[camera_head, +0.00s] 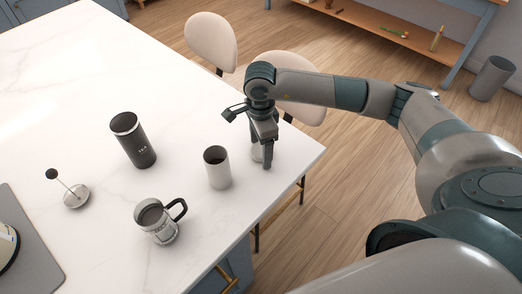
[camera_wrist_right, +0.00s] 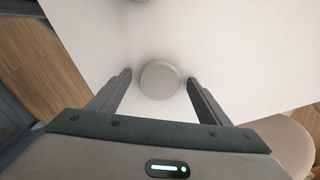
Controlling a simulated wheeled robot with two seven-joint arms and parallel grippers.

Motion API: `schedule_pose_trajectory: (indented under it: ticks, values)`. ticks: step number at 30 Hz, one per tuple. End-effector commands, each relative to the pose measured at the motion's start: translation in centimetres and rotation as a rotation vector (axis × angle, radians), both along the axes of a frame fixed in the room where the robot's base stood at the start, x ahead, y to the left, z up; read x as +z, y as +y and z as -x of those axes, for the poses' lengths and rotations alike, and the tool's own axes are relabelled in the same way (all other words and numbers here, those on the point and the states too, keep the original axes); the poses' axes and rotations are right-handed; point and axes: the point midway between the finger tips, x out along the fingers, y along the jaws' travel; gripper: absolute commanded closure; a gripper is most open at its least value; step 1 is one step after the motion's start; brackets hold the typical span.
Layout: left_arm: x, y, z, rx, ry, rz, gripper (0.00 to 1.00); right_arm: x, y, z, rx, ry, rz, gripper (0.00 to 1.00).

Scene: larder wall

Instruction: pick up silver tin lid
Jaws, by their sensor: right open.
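The silver tin lid (camera_wrist_right: 159,80) is a small, pale grey round disc on the white worktop. In the right wrist view it sits between the two fingertips of my right gripper (camera_wrist_right: 160,78), with a gap visible on each side. In the head view the lid (camera_head: 257,154) is partly hidden behind my right gripper (camera_head: 267,163), which points down near the worktop's right corner. My right gripper is open and holds nothing. My left gripper is not in view.
A light grey open canister (camera_head: 218,172) stands just left of the right gripper. A black labelled canister (camera_head: 134,145), a glass press jug (camera_head: 160,226) and a plunger (camera_head: 76,198) stand farther left on the white worktop (camera_head: 60,110). Chairs (camera_head: 211,40) stand beyond its edge.

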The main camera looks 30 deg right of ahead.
Motion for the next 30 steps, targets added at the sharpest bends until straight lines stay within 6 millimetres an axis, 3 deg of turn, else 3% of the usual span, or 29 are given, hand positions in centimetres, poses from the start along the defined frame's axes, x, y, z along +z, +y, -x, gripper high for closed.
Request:
schedule_pose_trajectory:
  ticks: [7,12,13,23,30]
  values:
    - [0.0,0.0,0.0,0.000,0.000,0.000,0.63,0.0,0.0,0.0,0.000,0.000,0.000,0.29]
    - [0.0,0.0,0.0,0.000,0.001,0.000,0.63,0.0,0.0,0.0,0.000,0.000,0.000,0.69]
    - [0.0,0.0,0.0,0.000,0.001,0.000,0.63,0.0,0.0,0.0,0.000,0.000,0.000,0.72]
    - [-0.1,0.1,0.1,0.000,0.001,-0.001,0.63,0.1,0.0,0.0,0.000,-0.001,0.000,0.72]
    - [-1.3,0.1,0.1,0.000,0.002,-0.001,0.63,1.6,0.0,-0.1,0.000,-0.004,0.000,0.72]
